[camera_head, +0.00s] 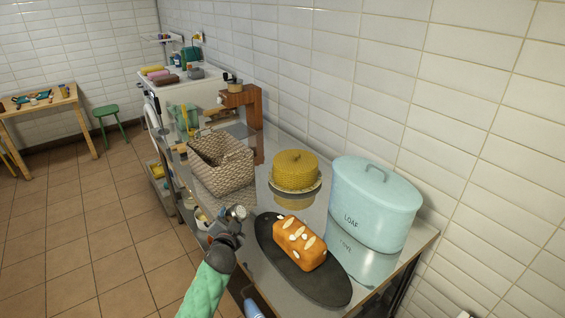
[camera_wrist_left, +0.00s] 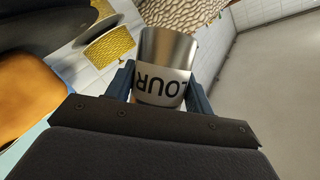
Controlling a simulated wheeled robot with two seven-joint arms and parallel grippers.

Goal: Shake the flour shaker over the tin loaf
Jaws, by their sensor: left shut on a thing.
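The tin loaf (camera_head: 300,243), golden brown with pale slash marks on top, lies on a dark oval board (camera_head: 325,287) on the counter. My left gripper (camera_head: 228,228) is shut on the metal flour shaker (camera_head: 237,212), just left of the board in the head view. The shaker's round end shows above the jaws. In the left wrist view the shaker (camera_wrist_left: 168,50) sits between the fingers of the left gripper (camera_wrist_left: 162,82), its pale label with part of "FLOUR" upside down. The loaf (camera_wrist_left: 30,95) shows at the left edge there.
A pale blue bin (camera_head: 375,203) marked LOAF stands behind the loaf against the tiled wall. A yellow domed dish (camera_head: 295,168) and a woven basket (camera_head: 221,165) stand farther back on the counter. Open floor lies to the left.

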